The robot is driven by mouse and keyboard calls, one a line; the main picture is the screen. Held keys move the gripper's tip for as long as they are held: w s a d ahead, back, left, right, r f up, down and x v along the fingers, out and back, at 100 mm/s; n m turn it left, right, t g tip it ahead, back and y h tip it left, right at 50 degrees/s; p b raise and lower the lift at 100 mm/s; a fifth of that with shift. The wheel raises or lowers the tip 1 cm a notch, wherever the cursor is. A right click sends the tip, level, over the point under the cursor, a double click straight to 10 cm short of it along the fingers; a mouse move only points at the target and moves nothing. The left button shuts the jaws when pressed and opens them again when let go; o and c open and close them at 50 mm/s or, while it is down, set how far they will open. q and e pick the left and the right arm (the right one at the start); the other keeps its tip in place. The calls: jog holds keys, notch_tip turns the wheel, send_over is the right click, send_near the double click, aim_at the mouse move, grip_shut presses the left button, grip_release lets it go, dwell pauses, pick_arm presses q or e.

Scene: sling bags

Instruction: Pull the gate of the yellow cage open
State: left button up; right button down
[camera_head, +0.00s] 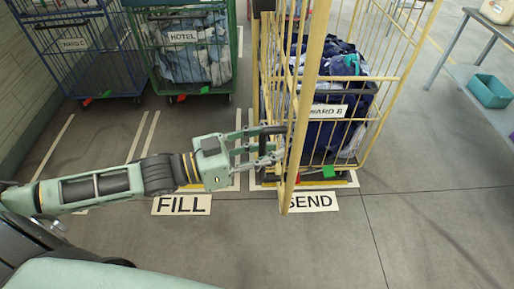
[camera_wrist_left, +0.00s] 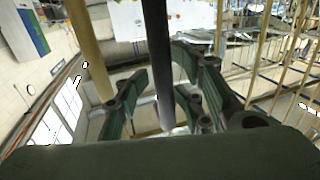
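The yellow cage (camera_head: 395,78) stands right of centre in the head view, with dark blue laundry and a "WARD B" label inside. Its gate (camera_head: 303,110) shows nearly edge-on as a tall yellow frame at the front left. A black handle (camera_head: 272,130) sticks out to the left of the gate. My left gripper (camera_head: 268,144) is at this handle, with its fingers spread. In the left wrist view, the handle is a dark bar (camera_wrist_left: 158,60) between the fingers (camera_wrist_left: 163,95), which stand apart on both sides of it. My right gripper is not in view.
A green cage (camera_head: 191,89) labelled "HOTEL" and a blue cage (camera_head: 100,60) stand at the back left. "FILL" (camera_head: 182,204) and "SEND" (camera_head: 312,201) signs lie on the floor. A table with a teal bin (camera_head: 489,91) is far right. The floor in front is clear.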

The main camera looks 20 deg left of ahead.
pick_arm(q)
jog(key=v, duration=1.1)
jog(key=shift+s+a, duration=0.25)
jog(key=shift+a, duration=0.1)
dwell(0.5)
dwell(0.4)
